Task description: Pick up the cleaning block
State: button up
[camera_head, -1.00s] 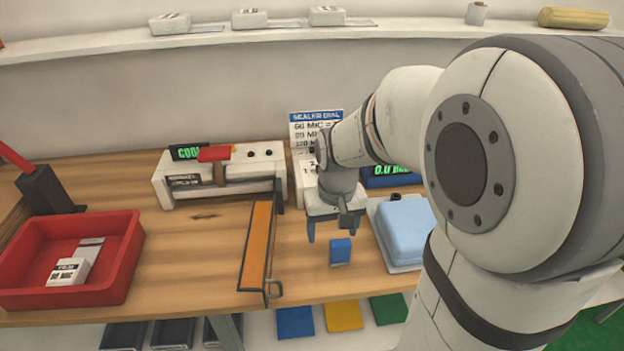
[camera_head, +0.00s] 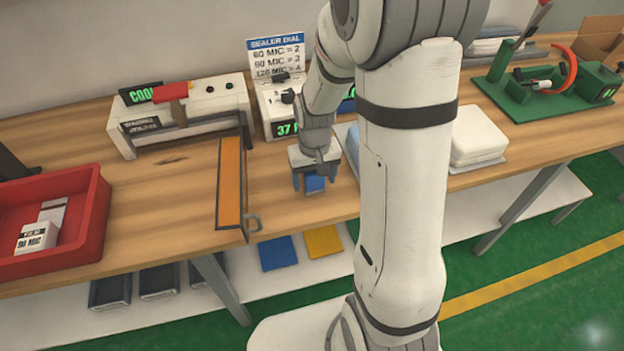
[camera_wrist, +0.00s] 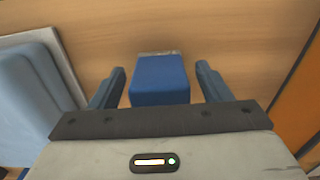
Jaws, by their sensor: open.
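The cleaning block is a small blue block (camera_head: 315,184) with a grey base, standing on the wooden bench near its front edge. It also shows in the wrist view (camera_wrist: 160,80), between the two blue fingers. My gripper (camera_head: 310,184) points down over the block, with one finger on each side. In the wrist view my gripper (camera_wrist: 160,85) is open, with a gap between the block and each finger. The fingers partly hide the block in the head view.
An orange strip (camera_head: 230,182) with a metal handle lies left of the block. A sealer (camera_head: 185,115) stands behind. A red bin (camera_head: 90,225) holds small boxes at left. Light blue padding (camera_wrist: 30,90) lies close on the other side. White folded padding (camera_head: 478,135) is farther right.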

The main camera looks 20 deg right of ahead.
jog(key=shift+c, duration=0.5)
jog(key=c, duration=1.1)
jog(key=shift+o, duration=0.2)
